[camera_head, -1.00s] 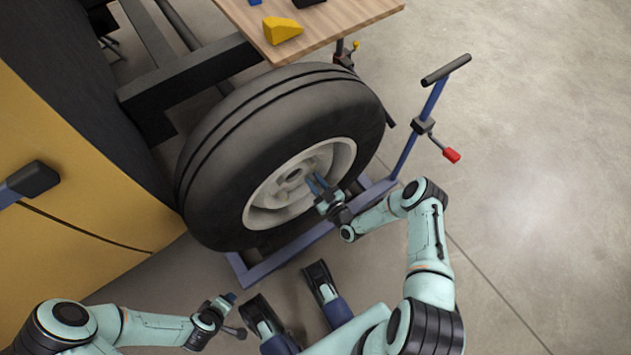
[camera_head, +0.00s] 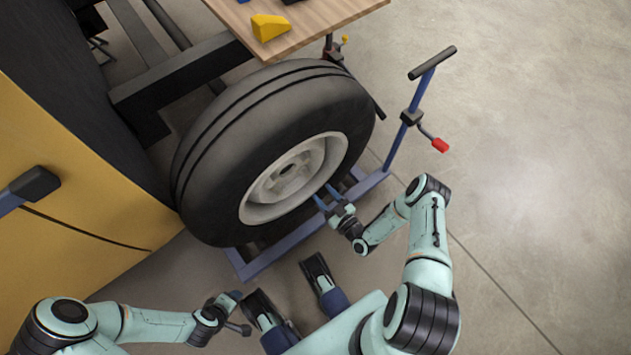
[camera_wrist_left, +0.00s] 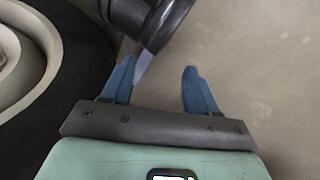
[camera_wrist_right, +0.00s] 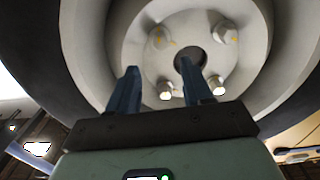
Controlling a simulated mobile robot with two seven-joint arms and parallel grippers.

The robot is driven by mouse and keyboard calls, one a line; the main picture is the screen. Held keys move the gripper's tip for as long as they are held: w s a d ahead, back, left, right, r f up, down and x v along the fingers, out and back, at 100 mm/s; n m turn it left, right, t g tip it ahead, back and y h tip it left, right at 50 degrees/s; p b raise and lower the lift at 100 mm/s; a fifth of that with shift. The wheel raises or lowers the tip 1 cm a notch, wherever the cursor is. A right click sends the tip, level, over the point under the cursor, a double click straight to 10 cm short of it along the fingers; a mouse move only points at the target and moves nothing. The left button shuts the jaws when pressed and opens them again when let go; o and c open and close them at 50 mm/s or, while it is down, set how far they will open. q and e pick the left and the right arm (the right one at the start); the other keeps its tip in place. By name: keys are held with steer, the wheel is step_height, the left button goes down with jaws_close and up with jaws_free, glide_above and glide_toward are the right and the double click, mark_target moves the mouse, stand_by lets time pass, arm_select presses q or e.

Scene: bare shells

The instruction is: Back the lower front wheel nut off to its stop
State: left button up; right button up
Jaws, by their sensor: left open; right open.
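The wheel, a black tyre (camera_head: 235,135) with a pale rim (camera_head: 262,200), stands upright in the middle of the head view. In the right wrist view its hub shows an upper left nut (camera_wrist_right: 160,37), an upper right nut (camera_wrist_right: 226,32), a lower left nut (camera_wrist_right: 165,91) and a lower right nut (camera_wrist_right: 217,84) around a dark centre hole (camera_wrist_right: 190,57). I cannot tell which one is the lower front nut. My right gripper (camera_head: 323,195) is open and empty, apart from the nuts; its fingers face the hub (camera_wrist_right: 158,70). My left gripper (camera_head: 236,296) is open and empty, low left of the wheel (camera_wrist_left: 158,72).
A blue stand (camera_head: 285,243) with a black T-handle (camera_head: 432,62) and a red-tipped lever (camera_head: 440,145) runs below and right of the wheel. A wooden table (camera_head: 320,25) with a yellow wedge (camera_head: 269,27) overhangs the top. A yellow body panel (camera_head: 70,180) is left. Floor at right is clear.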

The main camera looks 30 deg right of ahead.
arm_select(q)
steer(key=shift+s+d+r, duration=0.3)
steer(key=shift+s+r, duration=0.05)
steer(key=shift+s, duration=0.3)
arm_select(e)
steer(key=shift+s+d, duration=0.2)
steer(key=shift+s, duration=1.95)
